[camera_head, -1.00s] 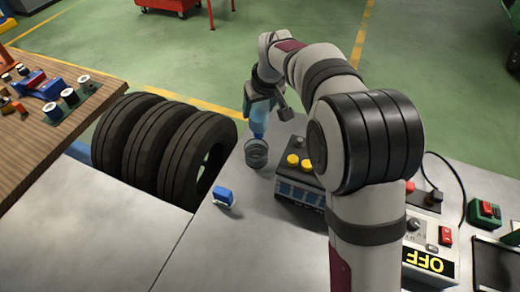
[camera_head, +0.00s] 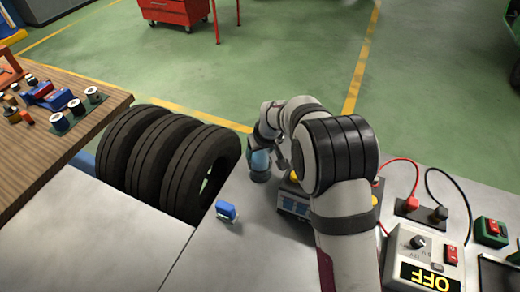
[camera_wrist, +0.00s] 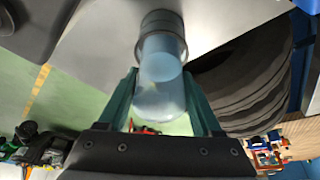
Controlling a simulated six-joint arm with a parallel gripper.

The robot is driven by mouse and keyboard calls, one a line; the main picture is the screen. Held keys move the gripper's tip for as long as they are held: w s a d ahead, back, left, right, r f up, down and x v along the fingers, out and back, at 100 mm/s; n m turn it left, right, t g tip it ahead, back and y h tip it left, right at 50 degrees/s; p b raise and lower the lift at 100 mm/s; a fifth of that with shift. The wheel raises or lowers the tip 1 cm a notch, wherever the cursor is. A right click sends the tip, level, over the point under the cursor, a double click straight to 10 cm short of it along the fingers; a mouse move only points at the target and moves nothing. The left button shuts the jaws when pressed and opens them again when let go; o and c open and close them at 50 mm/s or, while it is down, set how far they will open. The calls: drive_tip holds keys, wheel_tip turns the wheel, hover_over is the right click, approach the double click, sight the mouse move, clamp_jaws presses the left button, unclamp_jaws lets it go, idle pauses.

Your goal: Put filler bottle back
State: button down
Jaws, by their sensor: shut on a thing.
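In the wrist view, the bottle (camera_wrist: 161,85) sits between the two teal fingers of my gripper (camera_wrist: 160,80). Its far end reaches into the round dark clear-walled holder (camera_wrist: 161,20) on the bench. Whether it rests on the holder's bottom is hidden.
Several black tyres (camera_head: 165,150) stand left of the bottle. A small blue object (camera_head: 226,210) lies on the bench in front. A scale-like box with yellow knobs (camera_head: 294,203) is close on the right, partly behind my arm. An OFF-labelled box (camera_head: 425,258) stands farther right.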

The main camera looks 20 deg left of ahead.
drive_tip(key=shift+f, duration=0.1)
drive_tip(key=shift+c, duration=0.3)
unclamp_jaws()
